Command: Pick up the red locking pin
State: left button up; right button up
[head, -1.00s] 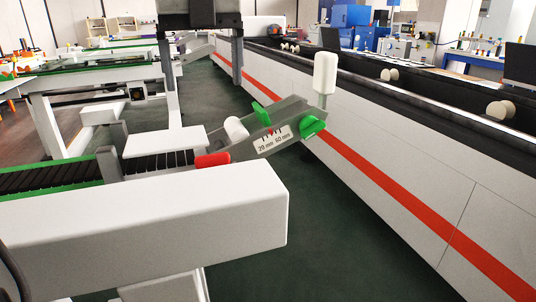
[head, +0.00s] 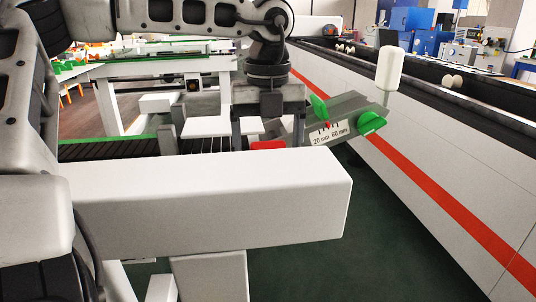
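The red locking pin (head: 268,145) lies at the end of the roller conveyor, behind the white beam, at the foot of the tilted grey plate with the 20 mm and 60 mm label. Only its upper part shows. I see no grip on the pin, and I cannot tell the exact gap in depth. My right gripper is not in view.
The tilted plate (head: 333,132) carries green knobs (head: 371,122) and an upright white handle (head: 389,68). The thick white beam (head: 215,200) stands in front. A long white machine with a red stripe (head: 425,190) runs along the right. Dark green floor lies between.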

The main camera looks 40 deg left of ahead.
pick_arm(q)
jog(key=shift+f, duration=0.45)
jog(key=shift+c, duration=0.3)
jog(key=c, duration=1)
jog(key=shift+c, duration=0.2)
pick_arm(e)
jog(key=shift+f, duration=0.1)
